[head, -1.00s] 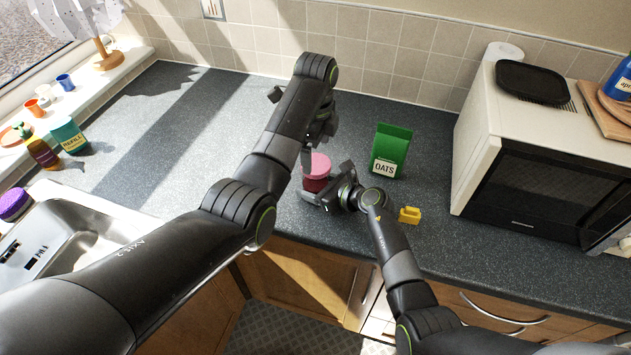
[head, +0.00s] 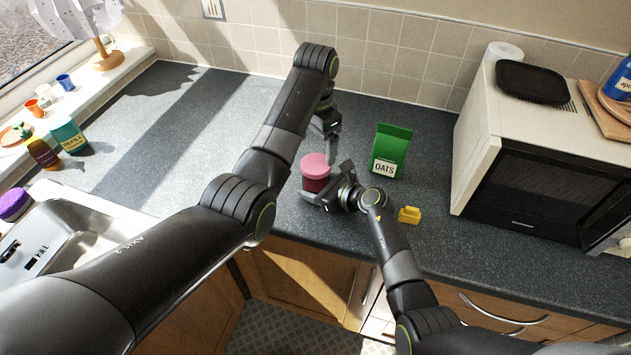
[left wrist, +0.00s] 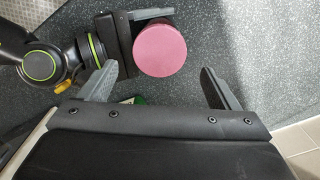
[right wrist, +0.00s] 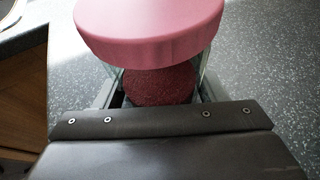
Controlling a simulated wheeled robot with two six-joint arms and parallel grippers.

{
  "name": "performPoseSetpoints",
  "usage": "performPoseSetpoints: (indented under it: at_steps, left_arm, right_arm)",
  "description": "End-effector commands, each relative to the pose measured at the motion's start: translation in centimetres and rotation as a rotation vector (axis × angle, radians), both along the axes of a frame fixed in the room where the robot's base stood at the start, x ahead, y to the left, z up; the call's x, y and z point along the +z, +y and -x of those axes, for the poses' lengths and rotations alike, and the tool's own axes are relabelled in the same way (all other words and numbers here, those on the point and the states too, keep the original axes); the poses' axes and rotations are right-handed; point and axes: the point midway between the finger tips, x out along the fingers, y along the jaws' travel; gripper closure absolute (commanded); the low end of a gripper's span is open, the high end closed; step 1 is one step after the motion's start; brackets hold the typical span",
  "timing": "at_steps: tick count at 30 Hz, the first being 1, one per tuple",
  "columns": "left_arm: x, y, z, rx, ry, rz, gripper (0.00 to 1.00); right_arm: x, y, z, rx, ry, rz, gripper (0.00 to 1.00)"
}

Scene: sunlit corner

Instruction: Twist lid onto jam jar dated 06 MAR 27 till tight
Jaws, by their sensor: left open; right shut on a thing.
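The jam jar (head: 316,184) stands on the counter, with dark red jam behind clear glass in the right wrist view (right wrist: 158,86). A pink lid (head: 315,161) sits on its top; how tight it is cannot be told. No date is visible. My right gripper (head: 322,194) is shut on the jar body below the lid. My left gripper (head: 331,150) is open, pointing down just behind and to the right of the lid. In the left wrist view, the lid (left wrist: 159,46) lies beyond the two spread fingertips, with nothing between them.
A green oats packet (head: 391,150) stands right of the jar. A small yellow block (head: 409,215) lies near my right wrist. A microwave (head: 530,150) fills the right side, and a sink (head: 75,235) is at the left. The counter behind the jar is clear.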

Motion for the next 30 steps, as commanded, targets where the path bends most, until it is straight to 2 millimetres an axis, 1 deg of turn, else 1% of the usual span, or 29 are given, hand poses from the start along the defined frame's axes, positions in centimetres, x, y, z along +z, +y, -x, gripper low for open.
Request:
performPoseSetpoints:
  at_steps: [1,9,15,18,21,24,30]
  left_arm:
    - [0.2,0.0,0.0,0.076,-0.001,0.0,0.16]
    - [0.9,0.0,0.0,0.508,0.0,0.0,0.16]
    - [1.4,0.0,0.0,0.783,-0.001,0.001,0.16]
    - [1.5,0.0,0.0,0.879,-0.001,0.001,0.16]
    - [1.6,0.0,0.0,0.94,0.0,0.0,0.16]
    - [1.7,0.0,0.0,0.97,0.0,0.0,0.16]
    - [1.7,0.0,0.0,0.977,0.0,0.0,0.16]
  right_arm:
    - [-0.1,0.0,0.0,0.001,0.001,0.001,0.99]
    - [-0.1,0.0,0.0,0.001,0.001,0.001,0.99]
    - [-0.1,0.0,0.0,0.001,0.001,0.001,0.99]
    - [-0.1,0.0,0.0,0.001,0.001,0.001,0.99]
    - [-0.1,0.0,0.0,0.001,0.002,0.0,0.99]
    - [-0.1,0.0,0.0,0.001,0.001,0.001,0.99]
    - [-0.1,0.0,0.0,0.001,0.001,0.001,0.99]
